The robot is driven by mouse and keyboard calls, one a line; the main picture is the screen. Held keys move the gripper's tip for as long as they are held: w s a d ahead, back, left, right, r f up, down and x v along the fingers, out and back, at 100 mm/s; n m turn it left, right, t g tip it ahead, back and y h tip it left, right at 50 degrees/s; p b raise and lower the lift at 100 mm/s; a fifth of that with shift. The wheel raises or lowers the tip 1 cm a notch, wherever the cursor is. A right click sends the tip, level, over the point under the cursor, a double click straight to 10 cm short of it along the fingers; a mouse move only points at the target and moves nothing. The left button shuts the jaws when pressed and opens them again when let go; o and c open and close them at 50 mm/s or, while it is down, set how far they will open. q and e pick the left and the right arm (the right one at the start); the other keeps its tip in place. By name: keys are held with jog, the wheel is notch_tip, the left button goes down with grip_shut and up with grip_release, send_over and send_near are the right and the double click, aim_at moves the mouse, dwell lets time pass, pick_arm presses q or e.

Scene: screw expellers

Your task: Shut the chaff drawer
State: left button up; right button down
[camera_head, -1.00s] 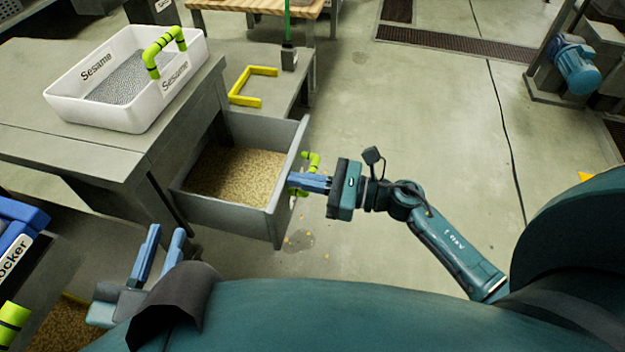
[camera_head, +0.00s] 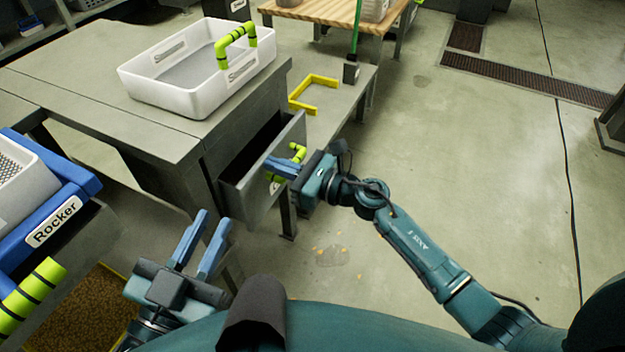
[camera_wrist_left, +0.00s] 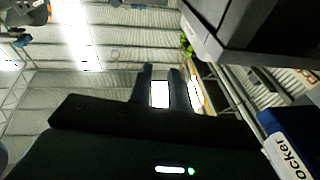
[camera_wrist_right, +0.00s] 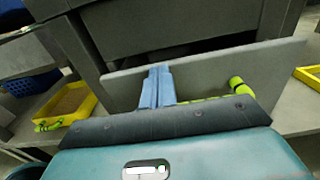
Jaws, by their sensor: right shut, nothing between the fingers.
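The chaff drawer (camera_head: 240,193) is a grey metal drawer under the bench, partly open with a dark gap behind its front panel. Its lime-green handle (camera_head: 299,152) is partly hidden by my right gripper (camera_head: 272,165). The right gripper's blue fingers are together and empty, with their tips at the outer face of the front panel, beside the handle. In the right wrist view, the shut fingers (camera_wrist_right: 157,78) stand against the drawer front (camera_wrist_right: 205,75). My left gripper (camera_head: 203,228) is open and empty, in the air left of and nearer than the drawer.
A white sesame tray (camera_head: 190,102) with a green handle stands on the bench above. A blue tray labelled Rocker (camera_head: 62,215) is at the left, near my left gripper. A yellow bracket (camera_head: 314,92) lies on the low shelf behind the drawer. The floor at right is clear.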

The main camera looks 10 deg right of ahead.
aim_at(260, 157)
jog(key=x, duration=0.3)
jog(key=shift+w+a+b, duration=0.2)
jog(key=shift+a+b, duration=0.15)
jog(key=shift+w+a+r, duration=0.1)
jog(key=shift+w+a, duration=0.05)
pick_arm(q)
jog(key=shift+s+d+r, duration=0.1)
jog(key=shift+d+r, duration=0.15)
jog(key=shift+r, duration=0.05)
pick_arm(e)
jog(key=shift+r, duration=0.1)
pick_arm(q)
jog(key=shift+f, duration=0.2)
